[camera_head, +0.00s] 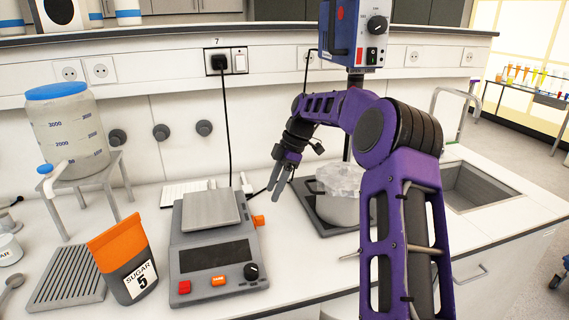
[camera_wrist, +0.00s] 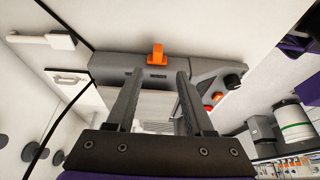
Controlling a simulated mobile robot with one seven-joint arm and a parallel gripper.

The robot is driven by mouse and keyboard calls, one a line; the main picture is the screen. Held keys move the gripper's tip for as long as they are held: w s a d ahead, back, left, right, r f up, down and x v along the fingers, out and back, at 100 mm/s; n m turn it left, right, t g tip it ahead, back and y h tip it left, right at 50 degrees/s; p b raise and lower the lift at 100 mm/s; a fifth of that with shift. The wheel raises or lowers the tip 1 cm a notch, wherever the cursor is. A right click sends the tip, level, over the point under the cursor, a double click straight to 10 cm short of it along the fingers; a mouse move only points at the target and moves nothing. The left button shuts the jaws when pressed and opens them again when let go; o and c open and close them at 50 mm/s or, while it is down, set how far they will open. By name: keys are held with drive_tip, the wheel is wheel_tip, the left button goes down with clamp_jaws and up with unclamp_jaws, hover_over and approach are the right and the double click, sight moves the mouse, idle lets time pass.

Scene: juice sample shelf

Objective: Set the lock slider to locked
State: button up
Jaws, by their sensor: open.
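A grey scale (camera_head: 215,265) with a square metal pan (camera_head: 211,210) stands on the white bench. An orange tab (camera_head: 259,221), apparently the lock slider, sticks out from its right side. In the wrist view the tab (camera_wrist: 157,52) shows on the edge of the scale (camera_wrist: 115,67), ahead of the gap between my fingers. No lock marking is readable. My gripper (camera_head: 281,183) is to the right of the scale and above bench level, apart from the tab. In the wrist view my gripper (camera_wrist: 158,76) is open and empty.
An orange-topped sugar bag (camera_head: 127,265) stands left of the scale. Right of my gripper is a pot (camera_head: 337,208) on a dark base (camera_head: 309,210), under a blue stirrer-like unit (camera_head: 355,35). A black cable (camera_head: 228,130) hangs behind the scale. The sink (camera_head: 470,185) is at right.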

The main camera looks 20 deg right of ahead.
drive_tip(key=v, duration=0.8)
drive_tip(key=shift+p, duration=0.4)
